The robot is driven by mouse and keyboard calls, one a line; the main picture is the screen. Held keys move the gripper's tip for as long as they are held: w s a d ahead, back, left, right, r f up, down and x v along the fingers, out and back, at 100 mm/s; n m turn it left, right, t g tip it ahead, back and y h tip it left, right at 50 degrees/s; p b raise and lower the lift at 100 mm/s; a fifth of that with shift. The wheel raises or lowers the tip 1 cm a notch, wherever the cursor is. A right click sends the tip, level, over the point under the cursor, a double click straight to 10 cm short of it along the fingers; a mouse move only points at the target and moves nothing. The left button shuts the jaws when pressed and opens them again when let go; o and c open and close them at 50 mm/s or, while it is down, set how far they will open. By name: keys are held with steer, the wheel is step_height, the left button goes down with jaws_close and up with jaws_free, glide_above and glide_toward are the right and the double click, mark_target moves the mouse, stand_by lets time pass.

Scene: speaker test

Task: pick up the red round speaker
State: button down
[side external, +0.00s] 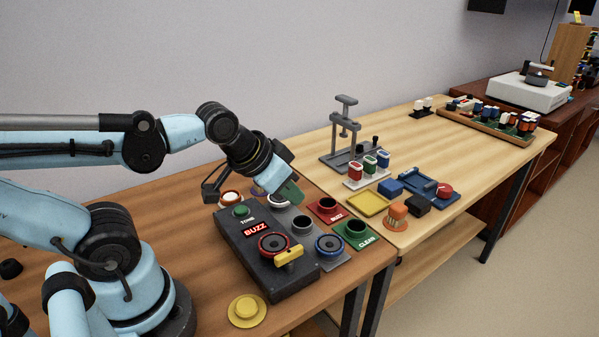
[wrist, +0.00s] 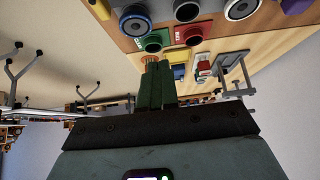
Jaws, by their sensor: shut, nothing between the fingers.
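The red round speaker (side external: 273,244), a dark cone inside a red ring, sits on top of the black test box (side external: 262,285) in the side view. My gripper (side external: 291,193) is above and behind the box, apart from the speaker. It is near a white-rimmed round part (side external: 279,201), which it partly covers. In the wrist view the green fingers of my gripper (wrist: 157,66) are together with nothing between them. The red speaker is not clearly visible in the wrist view.
A yellow lever (side external: 289,256) stands close beside the speaker. A blue-rimmed speaker (side external: 329,243), red bin (side external: 328,207) and green bin (side external: 355,232) lie right of the box. A yellow button (side external: 247,310) is in front. A grey press stand (side external: 345,140) rises farther back.

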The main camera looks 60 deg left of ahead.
steer(key=shift+c, duration=0.8)
jaws_free()
step_height(320, 180, up, 3)
steer(key=n+g, duration=0.7)
steer(key=n, duration=0.6)
glide_above(274, 243)
steer(key=shift+n, duration=0.3)
steer(key=shift+s+a+f, duration=0.1)
steer(key=shift+f, duration=1.55)
steer(key=shift+s+a+f, duration=0.1)
steer(key=shift+f, duration=1.55)
steer(key=shift+w+d+f, duration=0.1)
steer(key=shift+f, duration=1.2)
steer(key=shift+w+d+f, duration=0.1)
steer(key=shift+f, duration=1.2)
